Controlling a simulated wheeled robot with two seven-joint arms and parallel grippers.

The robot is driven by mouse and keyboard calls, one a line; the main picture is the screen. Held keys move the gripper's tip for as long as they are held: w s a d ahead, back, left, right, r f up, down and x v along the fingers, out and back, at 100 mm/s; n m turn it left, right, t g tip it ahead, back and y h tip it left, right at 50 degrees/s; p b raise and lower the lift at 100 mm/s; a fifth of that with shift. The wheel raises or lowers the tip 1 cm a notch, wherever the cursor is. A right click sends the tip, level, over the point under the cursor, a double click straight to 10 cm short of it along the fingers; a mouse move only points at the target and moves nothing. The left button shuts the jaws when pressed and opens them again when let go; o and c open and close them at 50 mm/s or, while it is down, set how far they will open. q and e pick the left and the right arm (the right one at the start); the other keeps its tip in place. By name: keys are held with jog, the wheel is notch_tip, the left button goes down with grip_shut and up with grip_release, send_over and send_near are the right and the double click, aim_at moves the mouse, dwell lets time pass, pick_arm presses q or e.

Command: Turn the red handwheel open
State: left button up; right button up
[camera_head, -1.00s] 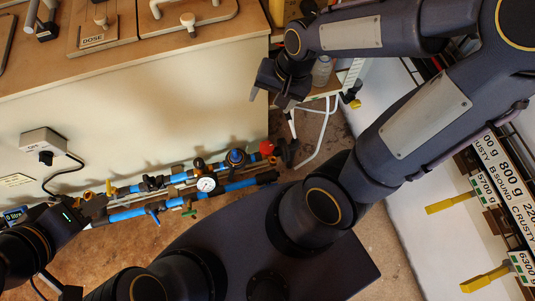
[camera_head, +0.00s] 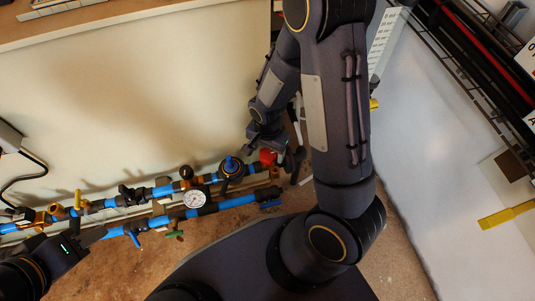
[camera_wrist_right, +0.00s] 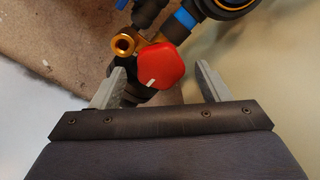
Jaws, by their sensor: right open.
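The red handwheel (camera_head: 267,156) sits at the right end of the upper blue pipe line, partly covered by my right gripper (camera_head: 268,138) in the head view. In the right wrist view the red handwheel (camera_wrist_right: 160,65) is a rounded red knob with a white mark. There it lies between the two grey fingers of my right gripper (camera_wrist_right: 160,76), which is open, with a gap showing on each side. My left gripper (camera_head: 92,236) is at the lower left, close to the lower blue pipe; its finger opening is unclear.
The blue pipes carry a pressure gauge (camera_head: 195,199), a blue-topped valve (camera_head: 232,166), a green handle (camera_head: 174,234) and yellow handles. A pale panel (camera_head: 150,100) stands behind the pipes. A wire rack (camera_head: 470,75) is at the upper right.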

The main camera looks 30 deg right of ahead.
jog(key=shift+f, duration=0.6)
pick_arm(q)
jog(key=shift+f, duration=0.25)
pick_arm(e)
jog(key=c, duration=0.9)
jog(key=shift+c, duration=0.2)
